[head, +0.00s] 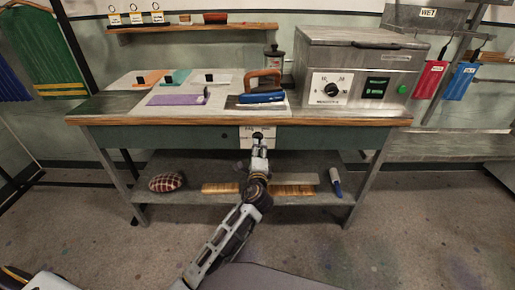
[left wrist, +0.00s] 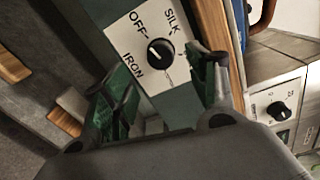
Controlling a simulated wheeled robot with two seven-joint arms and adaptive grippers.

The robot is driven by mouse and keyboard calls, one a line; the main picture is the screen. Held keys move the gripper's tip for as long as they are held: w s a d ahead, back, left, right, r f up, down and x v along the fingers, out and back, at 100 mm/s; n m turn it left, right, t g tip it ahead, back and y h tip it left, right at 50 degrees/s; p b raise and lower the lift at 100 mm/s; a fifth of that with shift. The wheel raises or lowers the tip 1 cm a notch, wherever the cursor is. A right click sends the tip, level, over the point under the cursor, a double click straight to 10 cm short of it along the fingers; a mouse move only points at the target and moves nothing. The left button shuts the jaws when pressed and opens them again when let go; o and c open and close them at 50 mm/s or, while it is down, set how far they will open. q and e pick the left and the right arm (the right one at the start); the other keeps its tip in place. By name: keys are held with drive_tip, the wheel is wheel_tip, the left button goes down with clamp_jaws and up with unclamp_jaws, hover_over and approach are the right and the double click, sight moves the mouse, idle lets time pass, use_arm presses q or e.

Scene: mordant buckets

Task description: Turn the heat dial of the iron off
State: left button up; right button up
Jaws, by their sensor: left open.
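The iron's heat dial (left wrist: 160,52) is a black round knob on a white plate (left wrist: 125,40) marked OFF, SILK and IRON. In the head view the plate (head: 245,142) sits on the front of the workbench, below the iron. Which mark the knob points to is too small to tell surely. My left gripper (head: 259,143) is in front of the plate and partly covers it. In the left wrist view its fingers (left wrist: 162,88) are apart with nothing between them, and the dial lies beyond the gap. The blue iron (head: 262,97) with a brown handle stands on the bench top.
A metal heater box (head: 350,60) with its own dial (head: 331,90) stands right of the iron. Coloured cloth swatches (head: 175,99) lie to the left. The lower shelf holds a checked cushion (head: 166,182) and a blue-handled tool (head: 336,182). Floor in front is clear.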

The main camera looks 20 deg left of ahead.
use_arm(q)
drive_tip(key=shift+v, duration=2.35)
drive_tip(key=shift+a+n, duration=0.1)
drive_tip(key=shift+n, duration=0.2)
